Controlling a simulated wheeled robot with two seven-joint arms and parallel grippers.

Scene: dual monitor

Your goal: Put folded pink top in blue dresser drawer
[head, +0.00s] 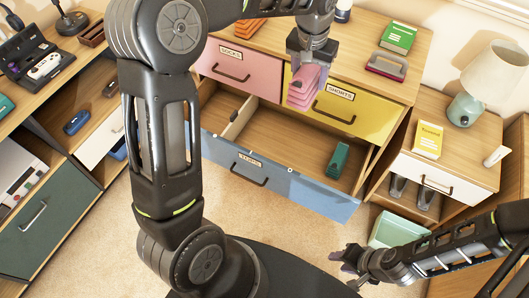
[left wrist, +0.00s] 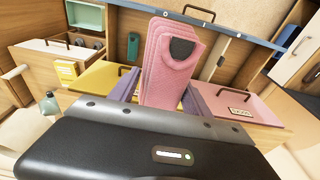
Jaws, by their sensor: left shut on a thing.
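The folded pink top (head: 303,87) hangs from my left gripper (head: 309,66), which is shut on its upper end. In the left wrist view the pink top (left wrist: 172,70) stands out between the purple fingertips of the gripper (left wrist: 155,95). In the head view the top is in front of the yellow drawer, above the rear part of the open blue dresser drawer (head: 318,192). The drawer is pulled out and holds a dark green object (head: 338,160) at its right side. My right gripper (head: 350,264) is low at the right, away from the drawer; its fingers are small and their opening is unclear.
The pink drawer (head: 240,68) and yellow drawer (head: 350,112) above are shut. A white lamp (head: 490,75) and yellow book (head: 428,141) stand on the nightstand at right. A green bin (head: 398,231) is on the floor near my right arm. The blue drawer's middle is clear.

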